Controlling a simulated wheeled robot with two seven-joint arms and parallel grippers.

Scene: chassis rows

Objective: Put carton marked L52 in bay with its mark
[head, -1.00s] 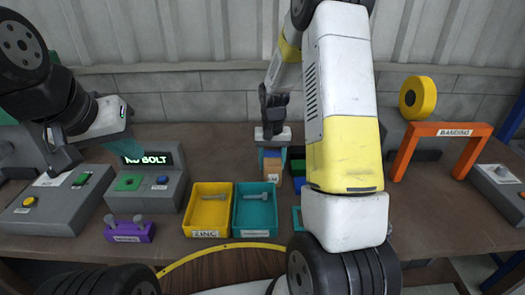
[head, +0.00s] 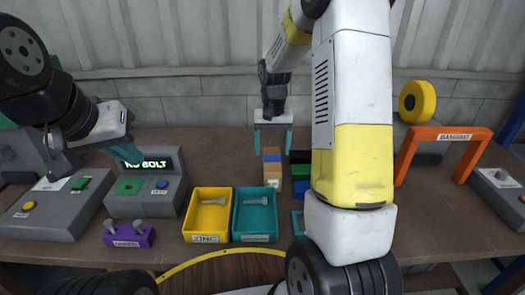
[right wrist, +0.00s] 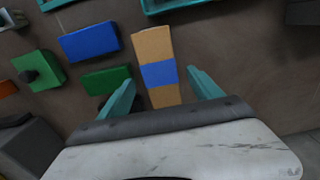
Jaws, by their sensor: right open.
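A tan carton with a blue band (head: 272,167) stands on the bench behind the teal tray. Its front mark is too small to read. It also shows in the right wrist view (right wrist: 157,68). My right gripper (head: 273,147) is open and empty, above and behind the carton. In the right wrist view my right gripper's teal fingers (right wrist: 162,92) lie to either side of the carton's near end, apart from it. My left gripper (head: 125,152) is at the left, in front of the display; its jaw gap is not clear. No bay marked L52 can be made out.
Green and blue blocks (right wrist: 90,42) lie beside the carton, partly behind my right arm in the head view. A yellow ZINC tray (head: 187,217) and a teal tray (head: 237,220) hold bolts. An orange arch (head: 404,158) stands right.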

